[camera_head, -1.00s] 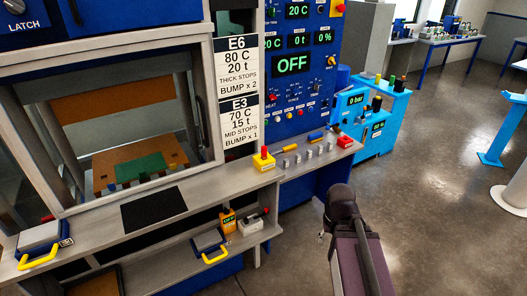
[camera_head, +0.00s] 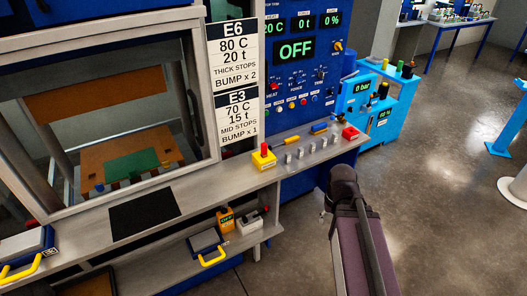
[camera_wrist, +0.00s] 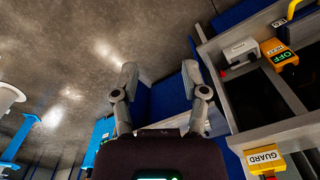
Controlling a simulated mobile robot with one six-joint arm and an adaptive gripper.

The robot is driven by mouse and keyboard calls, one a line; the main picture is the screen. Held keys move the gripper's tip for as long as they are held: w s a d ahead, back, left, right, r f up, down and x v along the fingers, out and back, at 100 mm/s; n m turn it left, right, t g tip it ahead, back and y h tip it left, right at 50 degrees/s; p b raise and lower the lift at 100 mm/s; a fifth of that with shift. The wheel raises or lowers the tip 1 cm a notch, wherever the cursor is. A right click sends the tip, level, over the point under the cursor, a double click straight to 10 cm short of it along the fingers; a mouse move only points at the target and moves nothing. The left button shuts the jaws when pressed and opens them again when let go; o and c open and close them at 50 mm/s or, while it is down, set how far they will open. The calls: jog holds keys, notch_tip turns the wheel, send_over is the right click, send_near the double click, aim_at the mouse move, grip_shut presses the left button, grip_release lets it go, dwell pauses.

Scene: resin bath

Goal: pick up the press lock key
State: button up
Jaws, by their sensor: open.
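I cannot make out a press lock key for certain in either view. Small items lie on the press's front ledge (camera_head: 228,187), among them a yellow-handled piece (camera_head: 291,141), a blue piece (camera_head: 319,128) and several small grey blocks. My gripper (camera_wrist: 160,78) is open and empty in the wrist view, its two fingers apart over the floor and blue panels, left of the shelf. In the head view only part of my arm shows, right of the ledge; the fingertips are hidden there.
A yellow box with a red button (camera_head: 264,158), marked GUARD in the wrist view (camera_wrist: 264,160), and a red box (camera_head: 350,133) stand on the ledge. An orange meter (camera_head: 226,219) and a pale box (camera_head: 250,222) sit on the lower shelf.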

jog(key=shift+o, duration=0.8)
jog(key=n+t+y+p, duration=0.35)
jog(key=n+p, duration=0.35)
jog(key=p, duration=1.2)
send_near(264, 143)
jog(key=shift+s+a+r+h, duration=0.15)
jog(key=shift+s+r+h, duration=0.1)
jog(key=shift+r, duration=0.25)
jog(key=shift+s+a+r+h, duration=0.1)
jog(key=shift+a+r+h, duration=0.1)
jog(key=shift+r, duration=0.3)
jog(key=b+x, duration=0.8)
jog(key=shift+w+f, duration=0.1)
jog(key=shift+f, duration=0.2)
jog(key=shift+f+b, duration=0.1)
jog(key=shift+b, duration=0.2)
